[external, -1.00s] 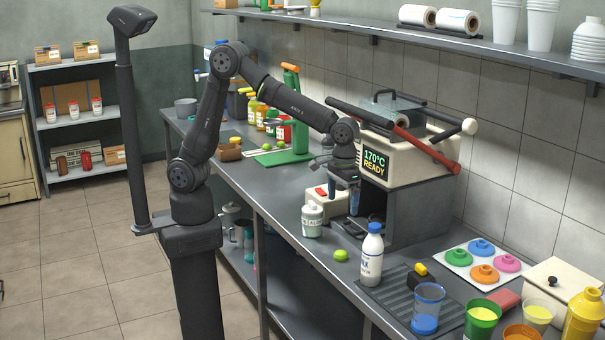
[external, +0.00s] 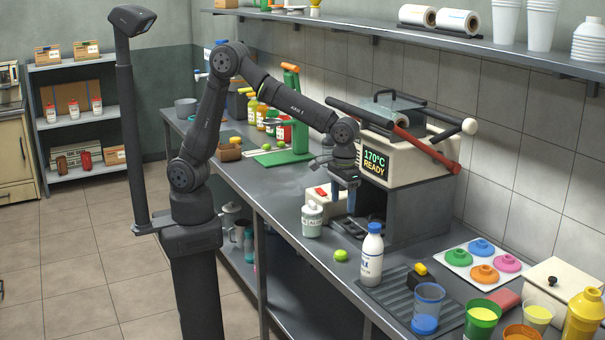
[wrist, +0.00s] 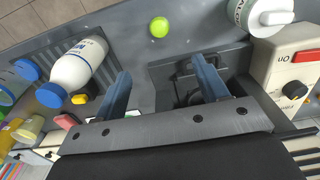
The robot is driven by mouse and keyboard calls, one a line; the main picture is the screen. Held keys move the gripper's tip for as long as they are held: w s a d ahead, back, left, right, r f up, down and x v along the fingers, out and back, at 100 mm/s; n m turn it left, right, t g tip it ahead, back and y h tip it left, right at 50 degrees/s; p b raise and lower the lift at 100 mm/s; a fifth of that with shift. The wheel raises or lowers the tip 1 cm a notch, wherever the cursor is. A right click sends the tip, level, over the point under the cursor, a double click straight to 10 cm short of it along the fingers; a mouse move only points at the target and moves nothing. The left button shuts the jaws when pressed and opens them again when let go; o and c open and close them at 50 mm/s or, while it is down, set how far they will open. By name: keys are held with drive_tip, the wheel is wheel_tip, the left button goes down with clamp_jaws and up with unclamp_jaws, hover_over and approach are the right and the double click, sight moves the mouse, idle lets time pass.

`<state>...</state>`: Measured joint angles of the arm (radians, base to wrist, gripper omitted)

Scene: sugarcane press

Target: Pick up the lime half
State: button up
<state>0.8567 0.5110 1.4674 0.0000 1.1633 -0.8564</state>
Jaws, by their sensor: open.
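The lime half (external: 340,255) is a small bright green piece on the grey counter near its front edge, between a white lidded jar and the milk bottle. In the wrist view the lime half (wrist: 159,27) shows as a round green shape at the top, beyond my fingertips. Its cut face cannot be made out. My gripper (external: 345,200) points down in front of the press, above and behind the lime half. In the wrist view my gripper (wrist: 164,72) has its two blue fingers spread apart with nothing between them.
The milk bottle (external: 372,255) stands right of the lime half, on the edge of a ribbed mat (external: 395,297). The white jar (external: 312,220) stands to the left. The press (external: 410,190) is behind my gripper. Several cups stand at the front right. More green limes lie farther back.

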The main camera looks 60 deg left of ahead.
sight(341, 251)
wheel_tip(341, 251, down, 18)
drive_tip(key=m, duration=1.6)
drive_tip(key=shift+r, duration=0.1)
drive_tip(key=c, duration=1.1)
